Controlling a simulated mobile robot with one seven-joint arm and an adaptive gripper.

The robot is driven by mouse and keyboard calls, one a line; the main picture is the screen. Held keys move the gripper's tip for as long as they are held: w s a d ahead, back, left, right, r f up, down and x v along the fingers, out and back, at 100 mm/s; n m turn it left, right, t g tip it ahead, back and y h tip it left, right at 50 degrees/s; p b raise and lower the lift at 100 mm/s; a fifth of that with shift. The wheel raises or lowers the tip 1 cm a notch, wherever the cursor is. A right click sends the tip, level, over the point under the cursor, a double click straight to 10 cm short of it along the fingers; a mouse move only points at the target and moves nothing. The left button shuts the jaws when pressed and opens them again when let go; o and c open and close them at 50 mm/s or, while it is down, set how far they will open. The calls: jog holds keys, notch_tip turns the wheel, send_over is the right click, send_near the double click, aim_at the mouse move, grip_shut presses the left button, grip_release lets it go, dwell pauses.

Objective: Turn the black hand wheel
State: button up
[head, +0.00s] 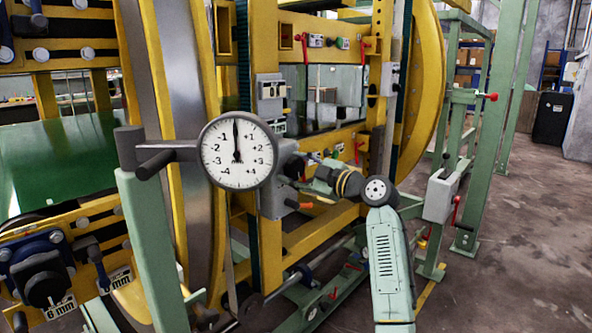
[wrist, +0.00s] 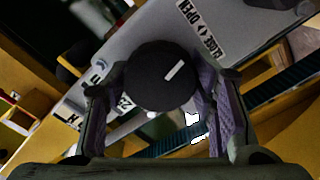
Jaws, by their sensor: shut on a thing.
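The black hand wheel (wrist: 160,78) is a round knob with a white line on its face. It sits on a grey box in the wrist view, between the two fingers of my gripper (wrist: 162,84). The fingers are shut on it from both sides. In the head view my gripper (head: 308,170) reaches from the right to the grey box (head: 272,195) behind the dial. The wheel itself cannot be made out there.
A white dial gauge (head: 238,151) stands in front of the grey box, its needle pointing up near 0. A label reading OPEN and CLOSE (wrist: 202,30) is beside the wheel. Yellow frame beams (head: 300,245) surround the arm. Open floor (head: 510,270) lies to the right.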

jog(key=shift+m, duration=0.3)
jog(key=m, duration=0.2)
jog(key=shift+m+p, duration=0.35)
jog(key=shift+m, duration=0.05)
jog(key=m+p, duration=0.1)
jog(key=m, duration=0.2)
jog(key=shift+r+m, duration=0.1)
jog(key=shift+m, duration=0.3)
jog(key=m+p, duration=0.1)
jog(key=m, duration=0.2)
jog(key=shift+m, duration=0.3)
jog(key=m+p, duration=0.2)
jog(key=m, duration=0.1)
jog(key=shift+m, duration=0.3)
jog(key=m+p, duration=0.2)
jog(key=m, duration=0.1)
jog(key=shift+r+m, duration=0.1)
jog(key=shift+m, duration=0.2)
jog(key=m+p, duration=0.3)
jog(key=m, duration=0.1)
jog(key=shift+m, duration=0.3)
jog(key=m+p, duration=0.3)
jog(key=shift+m, duration=0.3)
jog(key=shift+w+d+m+p, duration=0.1)
jog(key=shift+m+p, duration=0.5)
jog(key=shift+m, duration=1)
